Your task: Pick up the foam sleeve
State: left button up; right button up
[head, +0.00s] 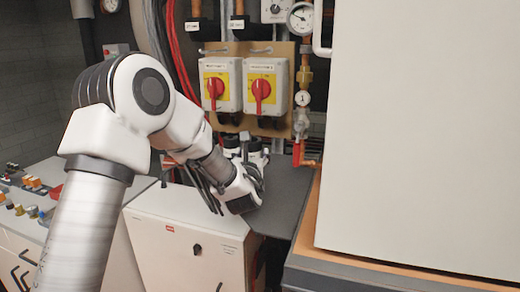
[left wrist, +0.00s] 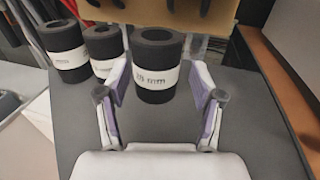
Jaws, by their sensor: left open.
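Three black foam sleeves with white label bands stand upright in the left wrist view. The nearest foam sleeve (left wrist: 157,72) has a label ending in "mm". A second sleeve (left wrist: 104,50) and a third sleeve (left wrist: 62,45) stand to its left. My left gripper (left wrist: 159,88) is open, with one purple-padded finger on each side of the nearest sleeve's front; I cannot tell whether they touch it. In the head view my left gripper (head: 256,184) is low over the dark surface and partly hides the sleeves (head: 231,143). My right gripper is not in view.
The sleeves stand on a dark grey worktop (head: 286,190). Behind it are a brown board with two red-and-yellow switches (head: 262,88), pipes and gauges. A large pale cabinet (head: 420,130) closes off the right. A white box (head: 185,240) is in front.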

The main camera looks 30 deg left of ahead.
aim_at(250, 146)
pick_arm(q)
jog(key=w+a+p, duration=0.1)
jog(key=p, duration=0.1)
jog(key=w+a+r+p, duration=0.1)
jog(key=shift+w+a+r+p, duration=0.15)
jog(key=shift+w+r+p, duration=0.1)
jog(key=shift+w+p, duration=0.1)
jog(key=shift+w+a+f, duration=0.2)
jog(key=shift+w+f, duration=0.05)
jog(key=shift+w, duration=0.3)
jog(key=shift+w+a+f, duration=0.15)
jog(key=shift+w+f, duration=0.05)
jog(key=shift+w, duration=0.3)
jog(key=shift+w+f, duration=0.1)
jog(key=shift+f, duration=0.1)
jog(key=shift+r, duration=0.1)
jog(key=c, duration=0.3)
jog(key=shift+s+r, duration=0.1)
jog(key=shift+s, duration=0.2)
jog(key=shift+c, duration=0.2)
jog(key=shift+w, duration=0.15)
